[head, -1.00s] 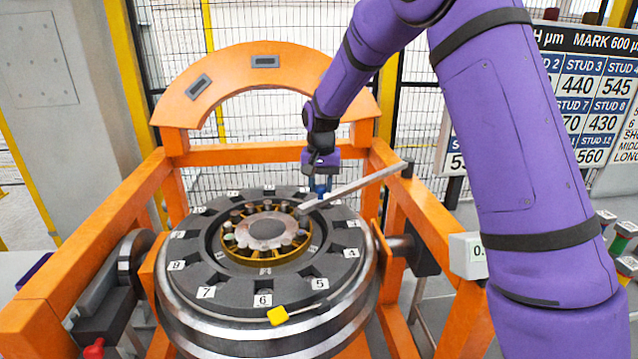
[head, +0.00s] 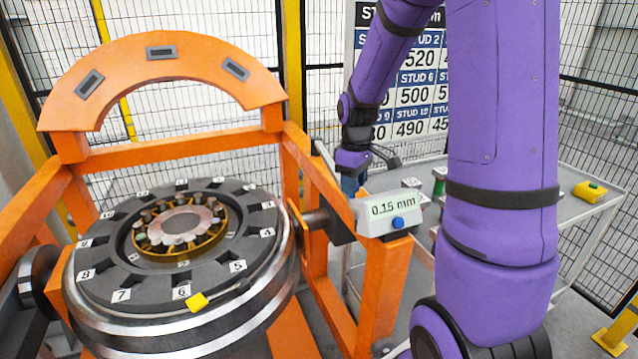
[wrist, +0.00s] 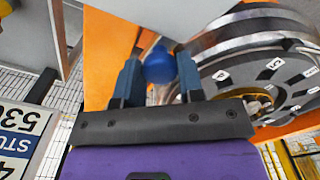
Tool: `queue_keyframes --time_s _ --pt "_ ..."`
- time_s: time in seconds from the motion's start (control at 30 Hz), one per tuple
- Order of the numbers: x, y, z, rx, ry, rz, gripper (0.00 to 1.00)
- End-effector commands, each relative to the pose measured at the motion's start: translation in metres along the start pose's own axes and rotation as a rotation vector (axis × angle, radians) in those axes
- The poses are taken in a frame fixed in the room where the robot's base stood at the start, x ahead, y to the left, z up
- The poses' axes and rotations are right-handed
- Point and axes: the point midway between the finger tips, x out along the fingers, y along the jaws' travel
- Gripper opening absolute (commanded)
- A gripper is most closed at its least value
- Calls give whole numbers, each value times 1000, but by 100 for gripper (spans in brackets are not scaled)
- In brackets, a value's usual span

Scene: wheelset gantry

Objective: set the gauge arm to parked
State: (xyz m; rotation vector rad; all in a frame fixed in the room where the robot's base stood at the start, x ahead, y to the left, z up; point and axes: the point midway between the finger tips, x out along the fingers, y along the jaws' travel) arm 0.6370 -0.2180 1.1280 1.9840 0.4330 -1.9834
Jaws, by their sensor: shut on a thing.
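The gauge arm (head: 325,163) is a pale grey bar by the right side of the orange gantry, clear of the wheel. Its far end and pivot are mostly hidden behind my arm, the frame and the readout. My gripper (head: 352,184) is just behind the readout box. In the wrist view my gripper (wrist: 160,80) is shut on a round blue knob (wrist: 158,64), with a finger on each side. The knob's join to the gauge arm is not visible.
The readout (head: 392,206) shows 0.15 mm, close to my gripper. A grey table (head: 560,215) with a yellow box (head: 590,191) stands at right.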

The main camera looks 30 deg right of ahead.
Motion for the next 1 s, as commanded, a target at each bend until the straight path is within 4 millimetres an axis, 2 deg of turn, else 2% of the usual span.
queue_keyframes --time_s 0.13,0.4,0.93,0.97,1.0 --pt "0 23 21 -69 -1 -1 0" --pt "0 48 40 -153 -1 -1 0" --pt "0 56 45 -172 -1 4 0" --pt "0 56 45 -171 -1 5 40" --pt "0 56 45 -171 -1 5 49"
